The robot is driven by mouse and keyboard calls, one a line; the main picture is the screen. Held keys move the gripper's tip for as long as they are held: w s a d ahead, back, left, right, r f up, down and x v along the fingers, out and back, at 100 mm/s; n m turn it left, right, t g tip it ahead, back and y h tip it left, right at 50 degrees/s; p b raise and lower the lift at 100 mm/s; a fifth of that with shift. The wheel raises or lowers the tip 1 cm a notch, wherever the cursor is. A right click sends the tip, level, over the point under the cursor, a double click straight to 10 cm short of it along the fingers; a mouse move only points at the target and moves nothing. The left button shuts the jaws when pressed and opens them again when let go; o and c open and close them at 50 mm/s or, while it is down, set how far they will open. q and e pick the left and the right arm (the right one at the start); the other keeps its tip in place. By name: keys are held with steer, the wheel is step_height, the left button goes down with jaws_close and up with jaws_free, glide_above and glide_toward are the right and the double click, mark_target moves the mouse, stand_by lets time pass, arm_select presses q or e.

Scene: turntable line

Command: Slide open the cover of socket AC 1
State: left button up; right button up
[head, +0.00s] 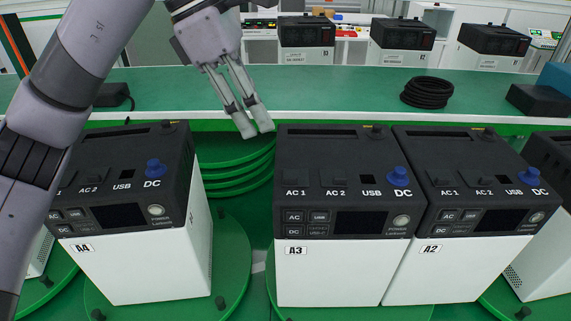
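Three black-topped white power units stand in front: A4 (150,262) at the left, A3 (330,275) in the middle and A2 (445,272) at the right. The AC 1 socket cover of A3 (296,179) and that of A2 (441,179) look dark and closed. My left arm largely hides AC 1 on A4. My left gripper (256,129) hangs above the gap between A4 and A3, left of A3's back edge and apart from the units. Its fingers are together and hold nothing. My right gripper is out of view.
A green bench (330,90) behind holds a coiled black cable (427,92) and a dark box (540,103). Another unit is partly visible at the right edge.

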mark_target(290, 177)
arm_select(q)
steer(key=p+x, duration=0.2)
steer(key=x, duration=0.9)
steer(key=shift+w, duration=0.2)
steer(key=shift+d+f, duration=0.2)
steer(key=shift+f, duration=0.2)
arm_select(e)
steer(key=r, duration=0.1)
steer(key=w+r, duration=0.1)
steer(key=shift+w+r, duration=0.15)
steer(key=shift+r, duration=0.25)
arm_select(q)
jaws_close()
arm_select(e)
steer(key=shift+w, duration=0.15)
